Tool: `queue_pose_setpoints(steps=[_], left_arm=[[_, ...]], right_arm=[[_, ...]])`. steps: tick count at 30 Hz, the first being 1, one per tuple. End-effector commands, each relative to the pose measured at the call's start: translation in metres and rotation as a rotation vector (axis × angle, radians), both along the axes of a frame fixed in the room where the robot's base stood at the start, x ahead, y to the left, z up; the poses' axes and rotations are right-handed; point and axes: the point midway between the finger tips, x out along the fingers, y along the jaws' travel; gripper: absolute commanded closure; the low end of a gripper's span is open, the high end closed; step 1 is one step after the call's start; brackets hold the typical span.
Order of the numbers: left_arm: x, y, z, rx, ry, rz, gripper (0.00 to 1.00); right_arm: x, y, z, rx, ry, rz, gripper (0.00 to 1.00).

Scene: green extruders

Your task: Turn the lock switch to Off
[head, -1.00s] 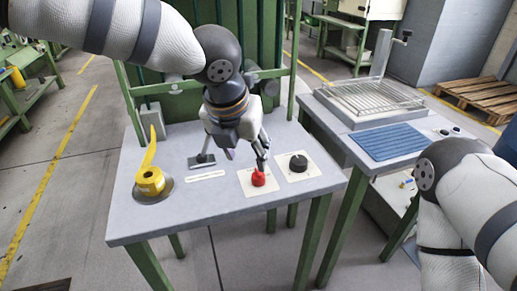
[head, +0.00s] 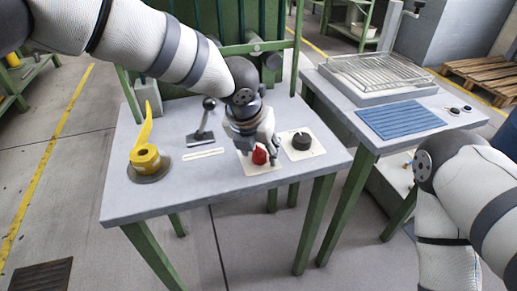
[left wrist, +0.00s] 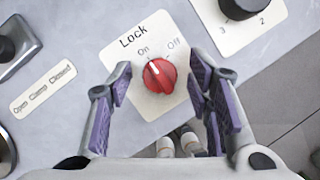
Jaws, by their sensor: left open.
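The lock switch is a red knob (left wrist: 159,75) on a white plate (left wrist: 138,88) marked Lock, On and Off in the left wrist view. Its white mark points up and left, towards On. In the head view the red knob (head: 259,156) is partly hidden by my left gripper (head: 260,147). In the left wrist view my left gripper (left wrist: 160,66) is open, with purple-padded fingers on both sides of the knob and gaps between. My right arm shows at the right of the head view, but its gripper does not.
A black knob (head: 301,141) on a white plate is right of the lock. A second table with a blue mat (head: 400,118) stands right.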

Motion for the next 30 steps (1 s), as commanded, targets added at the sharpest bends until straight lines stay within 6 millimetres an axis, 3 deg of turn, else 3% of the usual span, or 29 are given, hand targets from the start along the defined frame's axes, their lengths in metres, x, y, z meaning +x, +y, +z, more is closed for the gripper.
queue_pose_setpoints(steps=[1,7,19,30], left_arm=[[-0.0001,0.0,0.0004,0.0,0.0,0.0,0.54],[-0.0002,0.0001,0.0005,0.0,0.0,0.0,0.99],[-0.0002,0.0005,0.0,-0.002,0.002,-0.053,1.0],[0.001,0.0016,-0.0029,-0.007,0.005,-0.339,1.0]], right_arm=[[0.0002,0.0,0.0002,0.0,-0.001,0.0,1.0],[0.0002,0.0,0.0001,0.0,-0.001,0.0,1.0],[-0.0001,0.0,-0.0002,0.0,0.0,0.0,1.0],[-0.0061,0.0,-0.0064,0.0,0.021,0.001,1.0]])
